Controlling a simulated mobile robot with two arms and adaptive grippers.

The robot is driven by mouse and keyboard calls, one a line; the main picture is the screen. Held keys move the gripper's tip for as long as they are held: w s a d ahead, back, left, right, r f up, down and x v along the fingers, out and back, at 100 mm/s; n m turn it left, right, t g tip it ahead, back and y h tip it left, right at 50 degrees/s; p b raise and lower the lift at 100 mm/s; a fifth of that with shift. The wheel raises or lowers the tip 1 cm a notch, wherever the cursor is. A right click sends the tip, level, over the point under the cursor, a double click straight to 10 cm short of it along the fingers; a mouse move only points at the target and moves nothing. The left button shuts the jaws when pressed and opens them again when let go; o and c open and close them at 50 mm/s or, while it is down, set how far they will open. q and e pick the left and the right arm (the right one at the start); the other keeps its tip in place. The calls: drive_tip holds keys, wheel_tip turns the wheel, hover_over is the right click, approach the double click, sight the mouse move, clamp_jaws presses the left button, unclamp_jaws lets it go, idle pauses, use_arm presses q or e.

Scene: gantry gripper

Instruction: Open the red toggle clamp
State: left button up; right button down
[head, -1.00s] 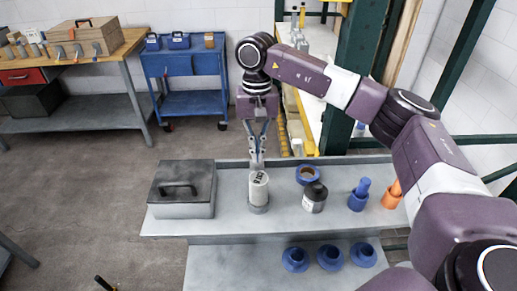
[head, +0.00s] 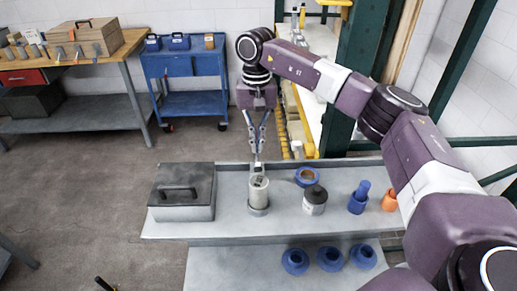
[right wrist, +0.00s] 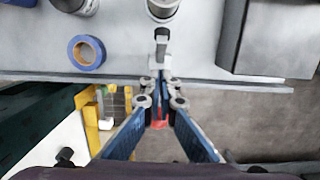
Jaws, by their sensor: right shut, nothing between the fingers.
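My right gripper (head: 257,157) points down at the back edge of the grey bench, just behind a grey cylinder (head: 258,190) standing in a ring holder. Its fingers are together and hold nothing. In the right wrist view the closed fingertips (right wrist: 161,87) are over the bench edge. A small grey metal piece (right wrist: 161,48) lies between them and the cylinder (right wrist: 162,8). A small red part (right wrist: 160,124) shows between the finger links, lower than the tips; it may belong to the red toggle clamp. The rest of the clamp is hidden or unclear. My left gripper is not seen.
On the bench (head: 235,222) are a dark case (head: 185,203), a blue tape roll (head: 299,179), a black-capped bottle (head: 315,206), a blue piece (head: 357,204) and an orange piece (head: 390,201). Several blue flanged parts (head: 294,268) lie on the lower shelf. A green post (head: 352,90) stands behind.

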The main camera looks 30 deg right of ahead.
wheel_tip(320, 180, up, 8)
drive_tip(key=p, duration=0.5)
drive_tip(key=shift+w+d+f, duration=0.1)
drive_tip(key=shift+w+f, duration=0.05)
idle(0.6)
